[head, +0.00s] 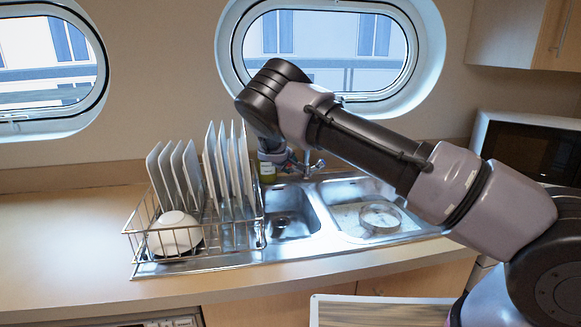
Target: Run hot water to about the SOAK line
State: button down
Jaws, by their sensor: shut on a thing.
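The double steel sink (326,231) is set into the counter under the middle porthole. A round, shallow dish or pan (380,217) sits in the right basin; no SOAK line can be made out on it at this size. The tap (314,167) stands at the sink's back edge. My arm reaches in from the right, and my gripper (293,161) is low at the tap, small and partly hidden by my wrist. It is shut on what looks like the tap's handle; the exact grip is unclear. No running water is visible.
A wire dish rack (195,255) with several upright plates (222,165) and a white bowl (174,233) stands left of the sink. A microwave (535,150) is at right. The far-left counter (65,235) is clear.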

jog(key=shift+c, duration=1.3)
grip_release()
jog(key=v, duration=0.7)
jog(key=shift+s+r, duration=0.15)
jog(key=shift+s, duration=0.1)
